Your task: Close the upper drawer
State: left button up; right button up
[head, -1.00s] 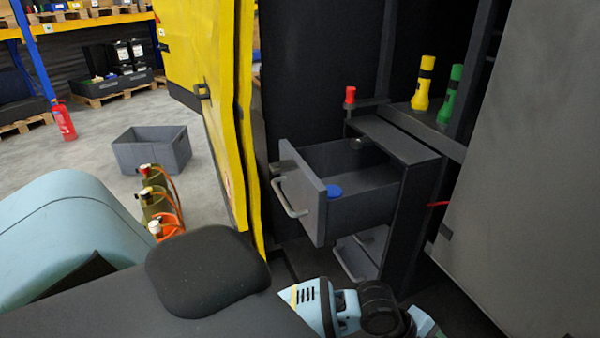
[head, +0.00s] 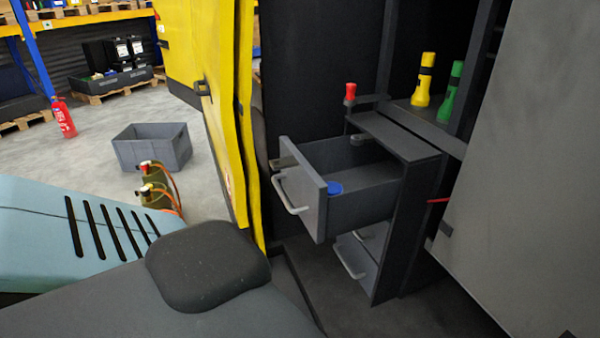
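The upper drawer (head: 318,204) of the dark grey cabinet (head: 420,190) is pulled well out, with its inside showing. Its front panel carries a pale bar handle (head: 288,198). A blue round object (head: 334,189) lies inside the drawer near the front. The lower drawer (head: 372,248), with a similar handle, is below it; how far it is open is partly hidden by the upper drawer. Neither of my grippers is in view. Only light blue and dark parts of my own body show at the lower left.
A yellow door (head: 222,90) stands left of the drawer. A grey panel (head: 520,180) bounds the right. A crate (head: 150,152), bottles (head: 155,185) and an extinguisher (head: 63,118) are on the left.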

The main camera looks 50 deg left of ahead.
aim_at(370, 175)
jog(key=j+u, duration=0.25)
jog(key=u, duration=0.15)
jog(key=j+u, duration=0.25)
jog(key=u, duration=0.15)
jog(key=j+u, duration=0.35)
